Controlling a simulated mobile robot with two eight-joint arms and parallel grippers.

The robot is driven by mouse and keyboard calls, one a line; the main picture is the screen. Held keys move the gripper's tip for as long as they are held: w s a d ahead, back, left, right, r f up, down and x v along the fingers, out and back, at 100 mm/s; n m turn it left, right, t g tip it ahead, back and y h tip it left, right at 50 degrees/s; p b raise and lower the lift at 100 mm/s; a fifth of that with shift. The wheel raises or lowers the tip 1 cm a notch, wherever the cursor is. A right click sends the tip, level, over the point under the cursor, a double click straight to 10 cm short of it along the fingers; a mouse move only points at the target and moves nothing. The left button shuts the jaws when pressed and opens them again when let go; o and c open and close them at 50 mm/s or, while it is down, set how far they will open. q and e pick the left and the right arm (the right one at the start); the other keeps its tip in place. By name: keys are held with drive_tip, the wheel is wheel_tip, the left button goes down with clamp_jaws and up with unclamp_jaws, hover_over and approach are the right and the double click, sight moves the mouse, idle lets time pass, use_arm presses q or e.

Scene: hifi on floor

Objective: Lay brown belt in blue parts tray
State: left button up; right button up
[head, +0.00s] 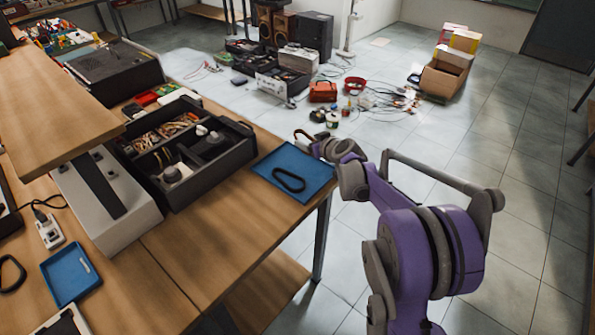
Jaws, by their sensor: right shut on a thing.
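The blue parts tray (312,168) lies flat near the right corner of the wooden table. A black belt loop (288,181) lies in it. My right gripper (314,146) is over the tray's far right edge and is shut on a small dark loop (301,134), which looks like the brown belt. The loop stands up a little from the fingers at the tray's far edge. I cannot tell whether it touches the tray. My left gripper is not in view.
A dark compartment box (205,178) with cables and parts stands left of the tray. A smaller blue tray (70,275) and another dark loop (12,275) lie at the lower left. A raised wooden shelf (50,100) overhangs the table's left side. Bare tabletop lies in front of the tray.

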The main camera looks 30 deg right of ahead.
sight(308, 168)
wheel_tip(308, 168, down, 10)
drive_tip(key=shift+r+b, duration=0.25)
drive_tip(key=shift+b, duration=0.2)
drive_tip(key=o, duration=1.1)
drive_tip(key=v, duration=1.2)
drive_tip(key=shift+n+g+y, duration=0.3)
drive_tip(key=shift+g+y, duration=0.4)
drive_tip(key=s+a, duration=0.1)
drive_tip(key=a, duration=0.1)
drive_tip(key=s+a, duration=0.1)
drive_tip(key=a, duration=0.2)
drive_tip(key=s+a, duration=0.1)
drive_tip(key=a, duration=0.2)
drive_tip(key=shift+s+r, duration=0.2)
drive_tip(key=shift+r, duration=0.15)
drive_tip(key=s+a+g, duration=0.2)
drive_tip(key=s+a, duration=0.6)
drive_tip(key=s+a+f+g, duration=0.1)
drive_tip(key=s, duration=0.5)
drive_tip(key=s+a+f+g+h, duration=0.1)
drive_tip(key=s+a+g, duration=0.1)
drive_tip(key=s, duration=0.3)
drive_tip(key=s+a+f+g, duration=0.1)
drive_tip(key=s+a+f, duration=0.1)
drive_tip(key=s, duration=0.4)
drive_tip(key=shift+s, duration=0.3)
